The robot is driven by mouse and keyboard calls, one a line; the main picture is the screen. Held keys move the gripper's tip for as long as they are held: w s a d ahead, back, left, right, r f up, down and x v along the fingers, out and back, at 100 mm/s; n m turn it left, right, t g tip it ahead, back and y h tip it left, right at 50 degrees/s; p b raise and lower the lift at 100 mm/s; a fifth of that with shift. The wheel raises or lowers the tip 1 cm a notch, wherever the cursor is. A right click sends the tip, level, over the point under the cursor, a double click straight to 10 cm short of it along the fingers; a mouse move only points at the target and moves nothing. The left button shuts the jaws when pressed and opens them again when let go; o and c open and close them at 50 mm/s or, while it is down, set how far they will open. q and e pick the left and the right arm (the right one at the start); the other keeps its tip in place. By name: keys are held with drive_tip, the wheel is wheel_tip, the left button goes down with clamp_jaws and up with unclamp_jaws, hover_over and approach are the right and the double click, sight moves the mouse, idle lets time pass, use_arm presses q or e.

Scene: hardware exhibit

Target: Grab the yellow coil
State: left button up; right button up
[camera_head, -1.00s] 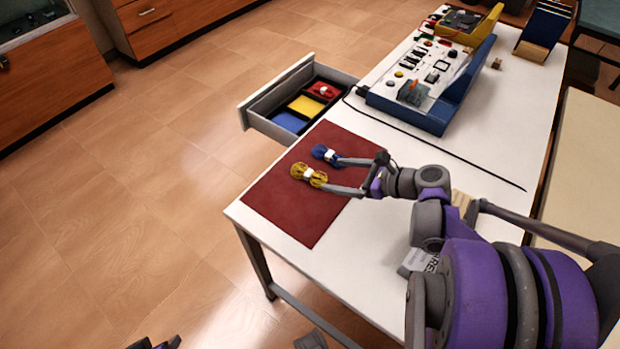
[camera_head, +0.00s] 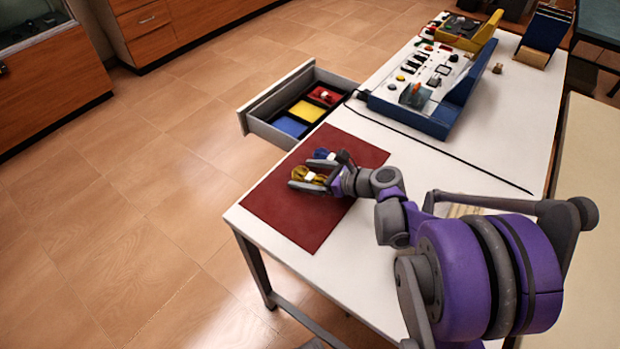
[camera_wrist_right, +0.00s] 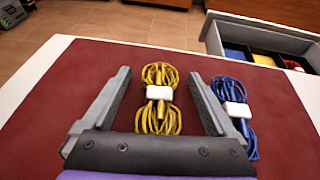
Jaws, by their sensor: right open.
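The yellow coil (camera_head: 309,175), a cable bundle with a white band, lies on the dark red mat (camera_head: 300,218). In the right wrist view the yellow coil (camera_wrist_right: 159,98) lies between the spread fingers of my right gripper (camera_wrist_right: 153,95), with gaps at both sides. In the head view my right gripper (camera_head: 312,178) is low over the mat around the coil, hiding part of it. A blue coil (camera_wrist_right: 235,105) with a white band lies just outside the right-hand finger. It also shows in the head view (camera_head: 322,154), partly hidden. My left gripper is not in view.
An open drawer (camera_head: 262,127) with blue, yellow and red compartments sticks out beyond the table's far left side; something red lies in the red one. A blue-sided panel (camera_head: 420,115) and a black cable (camera_head: 440,150) are on the white table. The mat's near part is clear.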

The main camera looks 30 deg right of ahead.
drive_tip(key=c, duration=1.4)
drive_tip(key=shift+r, duration=0.1)
drive_tip(key=shift+c, duration=0.2)
